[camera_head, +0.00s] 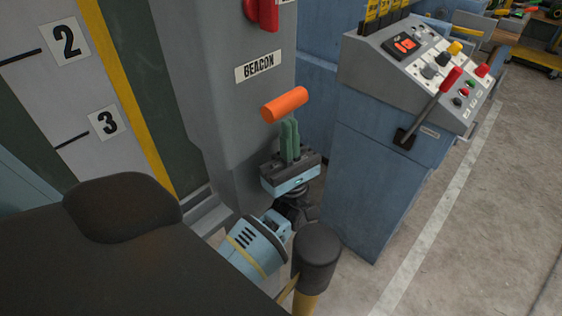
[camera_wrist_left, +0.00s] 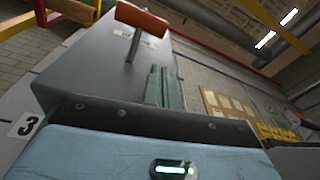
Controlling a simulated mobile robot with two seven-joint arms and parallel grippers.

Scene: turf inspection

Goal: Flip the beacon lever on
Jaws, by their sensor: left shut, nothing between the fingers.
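The beacon lever (camera_head: 285,104) has an orange cylindrical handle and sticks out from the grey post below a white BEACON label (camera_head: 258,67). In the left wrist view the orange handle (camera_wrist_left: 142,20) is at the top, on a dark shaft standing out from the grey housing. My left gripper (camera_head: 290,125) has its green fingers together just below the handle in the head view. The fingers also show in the left wrist view (camera_wrist_left: 164,75), to the right of the shaft. They hold nothing; whether they touch the lever is unclear. My right gripper is not in view.
A blue-grey control console (camera_head: 400,130) with buttons and a red-handled lever (camera_head: 450,80) stands to the right. Another red handle (camera_head: 262,14) is higher on the grey post (camera_head: 215,100). A board numbered 2 and 3 (camera_head: 80,70) is at left. Open concrete floor (camera_head: 480,220) lies at right.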

